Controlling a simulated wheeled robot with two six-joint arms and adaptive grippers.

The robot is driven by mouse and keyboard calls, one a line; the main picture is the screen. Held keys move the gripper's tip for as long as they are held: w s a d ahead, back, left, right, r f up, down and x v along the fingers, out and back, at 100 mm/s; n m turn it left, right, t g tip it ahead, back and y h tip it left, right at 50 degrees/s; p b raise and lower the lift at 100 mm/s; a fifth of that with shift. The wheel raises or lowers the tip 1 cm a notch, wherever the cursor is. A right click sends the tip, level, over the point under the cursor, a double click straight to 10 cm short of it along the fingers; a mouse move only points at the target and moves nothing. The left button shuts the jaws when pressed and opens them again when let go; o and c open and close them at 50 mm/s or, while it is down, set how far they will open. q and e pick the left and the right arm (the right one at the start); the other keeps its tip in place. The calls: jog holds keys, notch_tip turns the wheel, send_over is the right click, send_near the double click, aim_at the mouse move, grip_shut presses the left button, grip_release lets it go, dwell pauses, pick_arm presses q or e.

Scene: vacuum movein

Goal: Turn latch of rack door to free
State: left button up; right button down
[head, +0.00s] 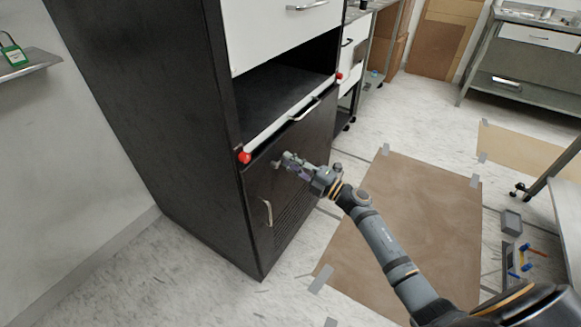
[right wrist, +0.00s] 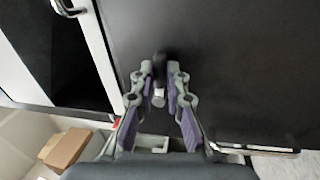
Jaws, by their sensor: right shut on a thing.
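The rack door (head: 290,200) is the dark lower panel of a tall black rack and is closed; it fills the right of the right wrist view (right wrist: 230,70). A small latch (head: 275,163) sits near the door's upper left corner. In the right wrist view the latch (right wrist: 159,72) is a short dark piece with a light end between my fingertips. My right gripper (head: 285,160) is at the door face, shut on the latch; its purple-padded fingers show in the wrist view (right wrist: 158,90). The exact latch angle is hard to tell. My left gripper is out of view.
The door has a curved metal handle (head: 267,212). Above it is an open bay with a white-edged shelf, a bar handle (head: 305,110) and red knobs (head: 244,157) at its ends. A brown mat (head: 410,220) covers free floor to the right.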

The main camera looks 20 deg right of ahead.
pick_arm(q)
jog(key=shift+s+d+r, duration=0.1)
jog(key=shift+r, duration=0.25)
pick_arm(e)
jog(key=shift+r+n, duration=0.2)
jog(key=shift+n, duration=0.5)
jog(key=c, duration=1.4)
grip_release()
jog(key=shift+o, duration=0.2)
jog(key=v, duration=1.2)
jog(key=shift+d, duration=0.1)
